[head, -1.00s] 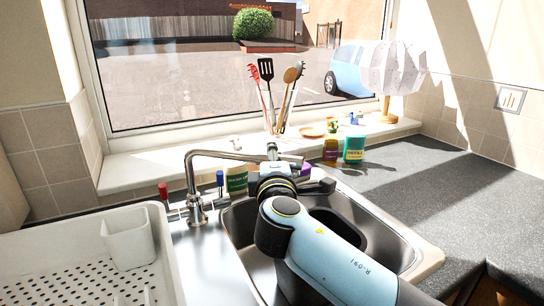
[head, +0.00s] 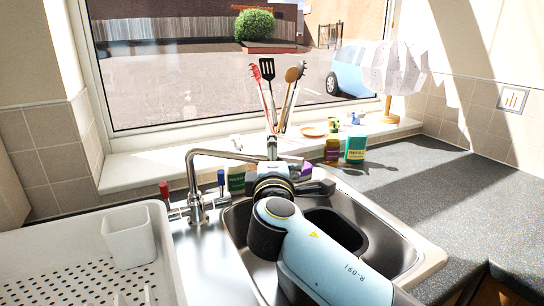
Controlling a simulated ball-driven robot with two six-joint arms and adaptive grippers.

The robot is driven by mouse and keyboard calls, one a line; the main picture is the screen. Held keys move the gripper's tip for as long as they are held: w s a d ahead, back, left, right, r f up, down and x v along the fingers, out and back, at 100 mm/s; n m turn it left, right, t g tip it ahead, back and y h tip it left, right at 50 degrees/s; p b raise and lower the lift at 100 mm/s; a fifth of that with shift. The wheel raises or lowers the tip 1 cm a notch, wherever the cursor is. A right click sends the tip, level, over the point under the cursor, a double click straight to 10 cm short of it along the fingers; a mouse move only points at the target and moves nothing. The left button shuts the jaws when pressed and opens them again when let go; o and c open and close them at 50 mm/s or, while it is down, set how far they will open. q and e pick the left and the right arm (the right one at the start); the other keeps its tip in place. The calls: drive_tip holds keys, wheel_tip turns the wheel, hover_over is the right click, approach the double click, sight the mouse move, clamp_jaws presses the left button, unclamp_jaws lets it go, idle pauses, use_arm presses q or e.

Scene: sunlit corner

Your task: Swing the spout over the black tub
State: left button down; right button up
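The metal tap's spout (head: 228,154) rises from its base on the sink's left rim and reaches right over the sink's back edge. Its far end is by my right gripper (head: 297,168), partly hidden. My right arm comes in from the lower right and its wrist hides much of the gripper, so I cannot tell if it is open or shut, or touching the spout. The black tub (head: 347,226) sits in the sink, right of and below the spout, partly covered by my arm. My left gripper is not in view.
A white drainer (head: 50,245) with a cup-shaped holder (head: 129,238) stands at left. Red (head: 164,190) and blue (head: 221,178) tap handles flank the spout's base. Bottles, including a teal one (head: 355,149), and a utensil pot stand behind. The right worktop (head: 465,185) is clear.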

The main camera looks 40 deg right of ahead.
drive_tip(key=v, duration=0.7)
drive_tip(key=shift+s+a, duration=0.15)
drive_tip(key=shift+s, duration=0.05)
